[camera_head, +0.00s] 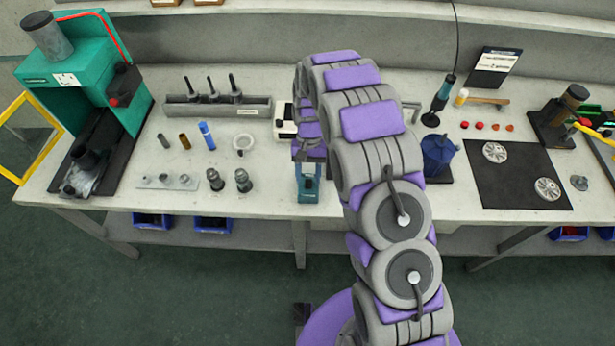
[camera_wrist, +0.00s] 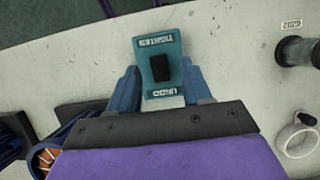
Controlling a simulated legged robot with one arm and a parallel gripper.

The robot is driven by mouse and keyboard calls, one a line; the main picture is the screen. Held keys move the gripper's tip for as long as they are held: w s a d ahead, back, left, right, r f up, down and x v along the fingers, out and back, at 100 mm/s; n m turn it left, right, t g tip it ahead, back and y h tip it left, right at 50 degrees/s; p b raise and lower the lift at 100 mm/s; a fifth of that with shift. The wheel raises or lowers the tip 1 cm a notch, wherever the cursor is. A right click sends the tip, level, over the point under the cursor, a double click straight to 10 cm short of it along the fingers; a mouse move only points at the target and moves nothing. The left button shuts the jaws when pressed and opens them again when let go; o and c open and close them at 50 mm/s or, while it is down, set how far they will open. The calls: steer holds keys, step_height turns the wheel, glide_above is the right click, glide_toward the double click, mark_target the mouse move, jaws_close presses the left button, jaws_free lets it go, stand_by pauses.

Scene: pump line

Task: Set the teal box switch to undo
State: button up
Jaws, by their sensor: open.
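The teal box (camera_wrist: 160,46) lies on the bench top in the wrist view. Its black switch (camera_wrist: 161,68) sits mid-face, between the word TIGHTEN at the picture's top and UNDO at the bottom, nearest my gripper. I cannot tell which way the switch is set. My gripper (camera_wrist: 159,68) is open, with its blue fingers on either side of the box's UNDO half. Whether the fingers touch the box is unclear. In the head view the teal box (camera_head: 308,191) is at the bench's front edge, partly hidden below my gripper (camera_head: 307,164).
A grey cylindrical part (camera_wrist: 295,51) and a white ring (camera_wrist: 297,140) lie to the right in the wrist view. A blue object with copper windings (camera_wrist: 47,155) is at lower left. In the head view, a teal press (camera_head: 75,75) stands far left and a blue pot (camera_head: 437,155) right of my arm.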

steer(key=p+v, duration=0.2)
steer(key=v, duration=1.3)
steer(key=shift+r, duration=0.25)
steer(key=shift+w+a, duration=0.1)
steer(key=shift+a, duration=0.05)
steer(key=shift+r, duration=0.1)
steer(key=s+d+r+t, duration=0.1)
steer(key=s+d+r, duration=0.4)
steer(key=s+r, duration=0.25)
steer(key=s+d+r, duration=0.4)
steer(key=s+r, duration=0.3)
steer(key=s, duration=0.2)
steer(key=s+d+t, duration=0.1)
steer(key=s+d, duration=0.1)
steer(key=s, duration=0.9)
steer(key=s+d, duration=0.3)
steer(key=s, duration=0.9)
steer(key=shift+f+t, duration=0.25)
steer(key=shift+t, duration=0.15)
